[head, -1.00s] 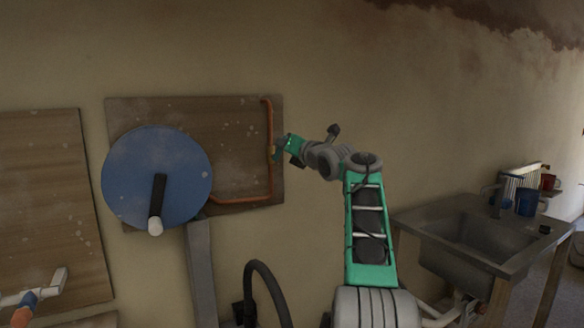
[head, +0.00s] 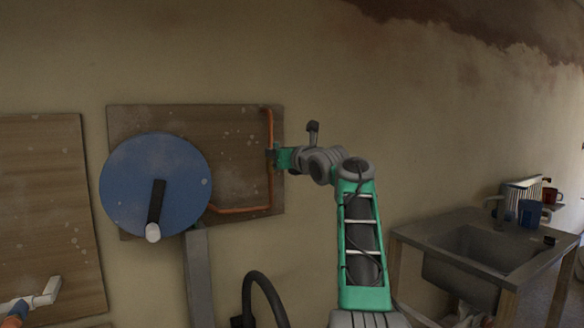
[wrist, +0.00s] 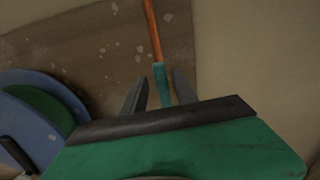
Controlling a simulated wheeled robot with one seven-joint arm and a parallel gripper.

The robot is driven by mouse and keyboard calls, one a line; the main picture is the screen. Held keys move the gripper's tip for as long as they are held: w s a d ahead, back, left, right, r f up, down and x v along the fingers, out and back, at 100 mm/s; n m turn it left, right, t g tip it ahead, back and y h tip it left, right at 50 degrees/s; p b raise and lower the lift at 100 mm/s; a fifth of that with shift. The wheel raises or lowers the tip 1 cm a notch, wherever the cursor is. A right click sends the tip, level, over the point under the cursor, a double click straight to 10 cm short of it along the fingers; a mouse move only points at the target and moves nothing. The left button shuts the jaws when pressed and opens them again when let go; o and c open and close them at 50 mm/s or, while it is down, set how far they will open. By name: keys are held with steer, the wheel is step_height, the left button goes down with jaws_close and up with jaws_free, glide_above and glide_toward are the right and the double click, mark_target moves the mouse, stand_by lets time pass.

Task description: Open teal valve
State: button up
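The teal valve handle (wrist: 162,84) shows in the wrist view as a narrow teal piece in line with the orange pipe (wrist: 153,30). My gripper (wrist: 160,88) is open, with one dark finger on each side of the teal handle and a visible gap to each. In the head view my gripper (head: 274,155) is at the right vertical run of the orange pipe (head: 270,190), on the wooden board (head: 235,125). There it hides the valve, and the wrist view hides the handle's near end behind my gripper body.
A large blue disc (head: 130,190) with a dark crank stands in front of the board's left part; it also shows in the wrist view (wrist: 45,95). A grey post (head: 199,280) and black hose (head: 262,280) are below. A sink (head: 470,250) stands at right.

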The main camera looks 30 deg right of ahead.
steer(key=shift+s, duration=0.1)
steer(key=s+b, duration=0.8)
steer(key=s, duration=0.4)
steer(key=shift+a, duration=0.3)
